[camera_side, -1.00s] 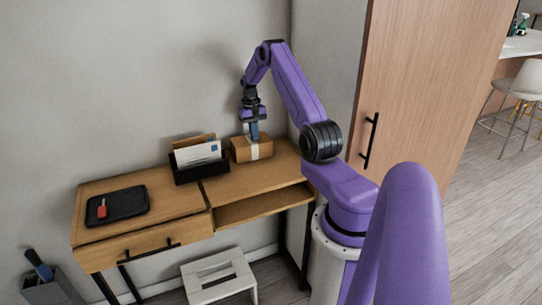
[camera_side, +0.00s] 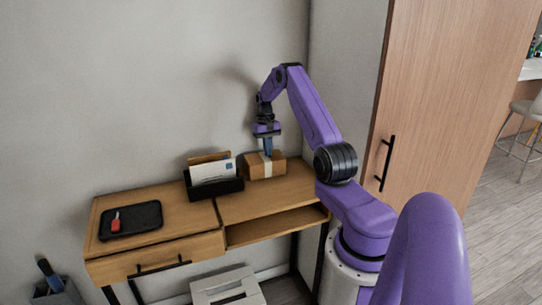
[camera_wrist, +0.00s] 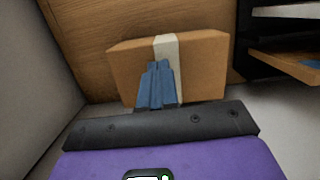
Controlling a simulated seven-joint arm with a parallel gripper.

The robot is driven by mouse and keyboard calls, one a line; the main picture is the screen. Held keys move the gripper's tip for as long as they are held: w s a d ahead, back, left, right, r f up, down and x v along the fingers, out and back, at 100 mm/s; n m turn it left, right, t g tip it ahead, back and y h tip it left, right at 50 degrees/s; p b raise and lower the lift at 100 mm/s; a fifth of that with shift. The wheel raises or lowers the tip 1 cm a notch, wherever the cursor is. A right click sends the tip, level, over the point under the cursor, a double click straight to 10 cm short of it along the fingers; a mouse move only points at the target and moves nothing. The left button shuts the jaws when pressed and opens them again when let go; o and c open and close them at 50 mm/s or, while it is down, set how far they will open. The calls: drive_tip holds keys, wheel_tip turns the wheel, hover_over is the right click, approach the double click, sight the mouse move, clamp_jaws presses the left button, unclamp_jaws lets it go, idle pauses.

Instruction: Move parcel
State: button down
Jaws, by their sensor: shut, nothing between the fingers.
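The parcel (camera_side: 257,169) is a small brown cardboard box with a pale tape strip. It sits on the right part of the wooden desk, close to the wall. In the wrist view the parcel (camera_wrist: 130,65) lies just beyond my fingers, its taped side facing the camera. My gripper (camera_side: 267,152) points down at the parcel from above. Its blue fingers (camera_wrist: 155,88) are shut together with nothing between them and overlap the box in the picture. I cannot tell whether the fingertips touch it.
A black letter holder (camera_side: 215,188) with envelopes stands just left of the parcel. A black tray (camera_side: 140,220) with a red item (camera_side: 115,222) lies at the desk's left. An open shelf (camera_side: 270,231) is under the desktop. A tall wooden cabinet (camera_side: 450,110) stands to the right.

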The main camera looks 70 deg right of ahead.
wheel_tip(320, 180, up, 11)
drive_tip(key=w+d, duration=0.1)
drive_tip(key=w+a+r+n+h, duration=0.1)
drive_tip(key=w+a+r+n, duration=0.2)
drive_tip(key=a, duration=0.6)
drive_tip(key=w+a+r+n, duration=0.2)
drive_tip(key=w+a, duration=0.3)
drive_tip(key=a, duration=0.5)
drive_tip(key=s+a+r+n, duration=0.1)
drive_tip(key=s+a+n, duration=0.1)
drive_tip(key=a, duration=0.6)
drive_tip(key=s+a+r+n, duration=0.1)
drive_tip(key=s+a+n, duration=0.15)
drive_tip(key=a, duration=0.65)
drive_tip(key=s+a+n+t, duration=0.1)
drive_tip(key=s+a+n, duration=0.5)
drive_tip(key=s+a, duration=0.65)
drive_tip(key=s+f+n, duration=0.1)
drive_tip(key=s+n, duration=0.5)
drive_tip(key=s, duration=1.1)
drive_tip(key=shift+a+f+t, duration=0.25)
drive_tip(key=shift+f+t, duration=0.05)
drive_tip(key=shift+f, duration=0.1)
